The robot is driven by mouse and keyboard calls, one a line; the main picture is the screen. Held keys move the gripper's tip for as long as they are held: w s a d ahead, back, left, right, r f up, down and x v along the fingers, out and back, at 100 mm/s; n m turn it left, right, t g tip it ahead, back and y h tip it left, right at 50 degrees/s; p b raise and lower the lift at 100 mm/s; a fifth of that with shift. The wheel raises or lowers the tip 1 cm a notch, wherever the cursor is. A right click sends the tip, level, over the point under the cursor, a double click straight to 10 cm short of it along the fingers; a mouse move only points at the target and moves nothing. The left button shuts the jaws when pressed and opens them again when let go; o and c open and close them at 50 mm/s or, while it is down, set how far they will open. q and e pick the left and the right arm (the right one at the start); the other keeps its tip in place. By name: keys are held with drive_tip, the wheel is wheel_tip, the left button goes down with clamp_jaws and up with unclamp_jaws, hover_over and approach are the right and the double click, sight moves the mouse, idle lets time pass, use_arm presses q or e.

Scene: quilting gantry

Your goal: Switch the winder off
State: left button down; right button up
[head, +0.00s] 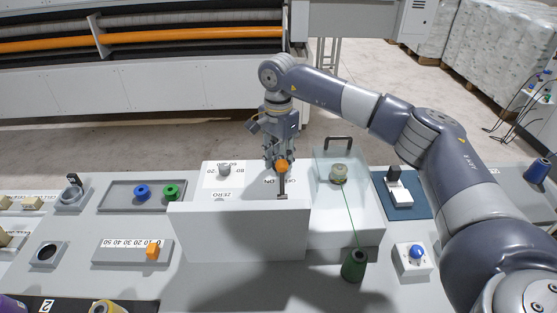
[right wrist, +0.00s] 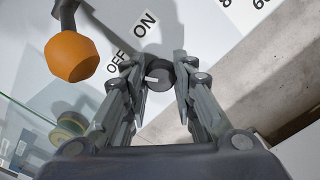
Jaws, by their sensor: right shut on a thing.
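The winder's white housing (head: 240,228) stands on the grey bench, with OFF and ON labels on its top. In the right wrist view a round grey switch knob (right wrist: 158,76) with a short white mark sits beside the OFF label (right wrist: 118,61) and the ON label (right wrist: 145,24). The mark lies toward the left, on the OFF side; its exact setting is hard to tell. My right gripper (head: 279,165) points down over the housing. In the right wrist view its fingers (right wrist: 160,82) are shut on the knob. The knob is hidden in the head view. My left gripper is out of view.
An orange-tipped lever (head: 282,167) stands close by the right gripper; its ball (right wrist: 71,57) is near the left finger. A clear-covered bobbin (head: 339,173) has green thread running to a green cone (head: 353,265). A grey dial (head: 224,170) is left of the gripper.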

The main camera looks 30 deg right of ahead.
drive_tip(key=shift+w+r, duration=0.15)
drive_tip(key=shift+r, duration=0.1)
drive_tip(key=o, duration=0.7)
drive_tip(key=shift+o, duration=0.5)
drive_tip(key=shift+f, duration=0.1)
wheel_tip(320, 180, up, 12)
